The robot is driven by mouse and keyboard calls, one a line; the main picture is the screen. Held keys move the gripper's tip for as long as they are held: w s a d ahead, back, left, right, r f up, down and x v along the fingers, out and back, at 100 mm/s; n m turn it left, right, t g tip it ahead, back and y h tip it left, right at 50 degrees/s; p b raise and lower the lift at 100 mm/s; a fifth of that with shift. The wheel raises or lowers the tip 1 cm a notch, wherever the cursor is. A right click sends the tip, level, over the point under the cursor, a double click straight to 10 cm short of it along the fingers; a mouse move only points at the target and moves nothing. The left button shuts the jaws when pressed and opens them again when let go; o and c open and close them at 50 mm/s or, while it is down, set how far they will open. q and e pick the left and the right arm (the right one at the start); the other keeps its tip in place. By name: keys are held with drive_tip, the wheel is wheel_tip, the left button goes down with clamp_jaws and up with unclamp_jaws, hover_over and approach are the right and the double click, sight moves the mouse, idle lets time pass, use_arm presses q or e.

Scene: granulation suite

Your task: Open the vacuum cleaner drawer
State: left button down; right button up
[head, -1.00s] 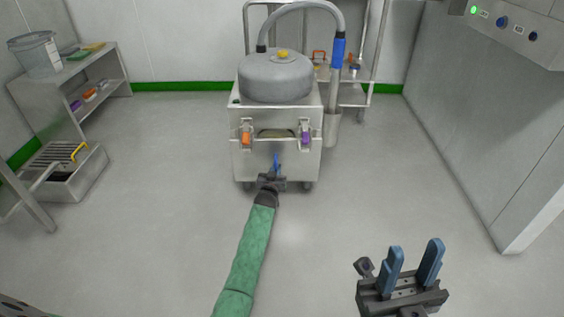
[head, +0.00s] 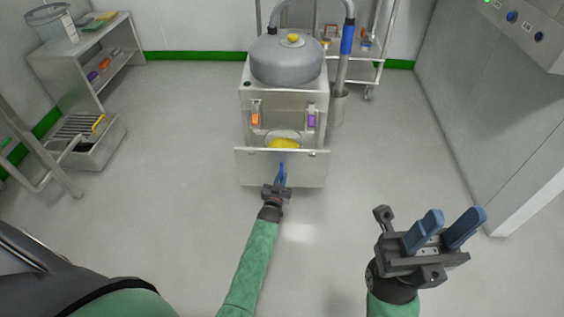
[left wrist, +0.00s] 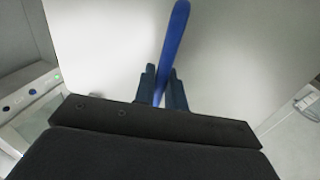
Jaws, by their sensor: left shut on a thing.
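The vacuum cleaner (head: 285,62) has a grey domed top on a steel box body. Its drawer (head: 250,168) stands pulled out at the bottom front, with something yellow (head: 284,143) showing inside behind the front panel. My left gripper (head: 280,183) is shut on the blue drawer handle (head: 282,170), at the middle of the front panel. In the left wrist view the blue handle (left wrist: 178,40) stands up between the fingers, against the pale panel. My right gripper (head: 457,214) is open and empty, over the floor at the right.
An orange latch (head: 256,120) and a purple latch (head: 311,121) sit on the body above the drawer. A steel shelf (head: 118,50) stands at left, a trolley (head: 372,72) behind. The floor (head: 180,150) between is clear.

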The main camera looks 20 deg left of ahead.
use_arm(q)
drive_tip(key=shift+s+d+p, duration=0.3)
drive_tip(key=shift+s+p, duration=0.15)
drive_tip(key=shift+s, duration=0.5)
drive_tip(key=shift+s+d+p, duration=0.3)
drive_tip(key=shift+s+p, duration=0.1)
drive_tip(key=shift+s, duration=0.55)
drive_tip(key=c, duration=1.6)
unclamp_jaws()
drive_tip(key=shift+o, duration=0.2)
drive_tip(key=s+p, duration=0.1)
drive_tip(key=s, duration=0.6)
drive_tip(key=shift+s+d, duration=0.4)
drive_tip(key=shift+d, duration=0.05)
